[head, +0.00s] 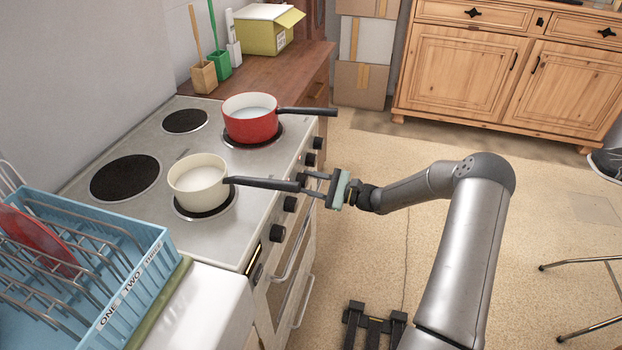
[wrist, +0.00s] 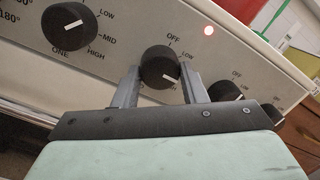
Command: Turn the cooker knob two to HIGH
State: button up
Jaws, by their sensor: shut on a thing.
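Cooker knob two (wrist: 158,62) is a round black knob with a white pointer line on the cooker's front panel. In the wrist view my gripper (wrist: 162,76) has one finger on each side of it and is shut on it. The pointer is tilted to the lower right, past the LOW label. My right finger covers part of the scale there, so the exact mark it meets cannot be read. In the head view my gripper (head: 303,185) is at the panel by the cream pot's handle, and the knob is hidden there.
Knob one (wrist: 69,28) is left of knob two, with another knob (wrist: 224,91) to its right. Floor right of the cooker is open.

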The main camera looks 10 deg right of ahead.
jog(key=m+p, duration=0.2)
jog(key=m, duration=0.3)
jog(key=shift+s+r+h, duration=0.1)
jog(key=shift+h, duration=0.2)
jog(key=shift+s+m+t+p, duration=0.1)
jog(key=shift+m+t+p, duration=0.2)
jog(key=shift+m+p, duration=1.35)
jog(key=shift+m+b, duration=0.5)
jog(key=shift+m, duration=0.25)
jog(key=o, duration=1)
jog(key=shift+c, duration=0.2)
jog(key=b+v, duration=0.1)
jog(key=v, duration=1.6)
jog(key=shift+s+b, duration=0.25)
jog(key=shift+b, duration=0.1)
